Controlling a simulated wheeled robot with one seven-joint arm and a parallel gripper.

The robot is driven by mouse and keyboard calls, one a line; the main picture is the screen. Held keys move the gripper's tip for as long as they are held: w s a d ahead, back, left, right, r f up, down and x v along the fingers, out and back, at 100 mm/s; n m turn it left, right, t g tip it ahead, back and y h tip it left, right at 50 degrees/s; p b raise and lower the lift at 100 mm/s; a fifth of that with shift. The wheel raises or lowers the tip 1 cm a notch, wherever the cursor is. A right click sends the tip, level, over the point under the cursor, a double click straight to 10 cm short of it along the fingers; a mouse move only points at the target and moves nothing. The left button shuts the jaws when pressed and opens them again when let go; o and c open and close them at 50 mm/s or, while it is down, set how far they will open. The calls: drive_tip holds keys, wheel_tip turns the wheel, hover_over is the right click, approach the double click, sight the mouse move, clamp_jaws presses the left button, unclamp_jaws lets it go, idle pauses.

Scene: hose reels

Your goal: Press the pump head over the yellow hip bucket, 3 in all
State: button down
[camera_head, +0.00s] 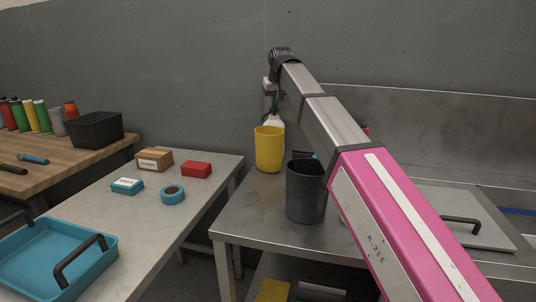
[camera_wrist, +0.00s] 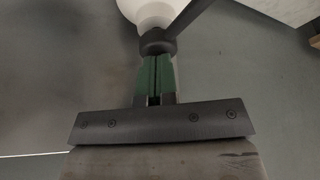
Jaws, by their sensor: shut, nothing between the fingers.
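The yellow bucket (camera_head: 269,150) stands upright on the steel table, left of the dark grey bucket. Just behind its rim shows the white top of a pump bottle (camera_head: 272,121); its lower part is hidden by the bucket. In the wrist view the white bottle (camera_wrist: 150,12) is at the top, with its dark pump head (camera_wrist: 158,42) and a nozzle pointing up and right. My gripper (camera_wrist: 157,58) is shut and empty, its green fingertips at the pump head; I cannot tell whether they touch. In the head view my gripper (camera_head: 274,104) points down above the bottle.
The dark grey bucket (camera_head: 305,191) stands below my arm, which hides part of the table behind it. A steel lid with a handle (camera_head: 465,217) lies to the right. The left table holds a blue tray (camera_head: 100,270), a red box (camera_head: 196,169) and blue tape (camera_head: 172,195).

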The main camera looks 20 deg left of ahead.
drive_tip(key=shift+r, duration=1.8)
drive_tip(key=shift+f, duration=0.15)
drive_tip(key=shift+f, duration=1.7)
drive_tip(key=shift+r, duration=1.8)
wheel_tip(320, 180, up, 6)
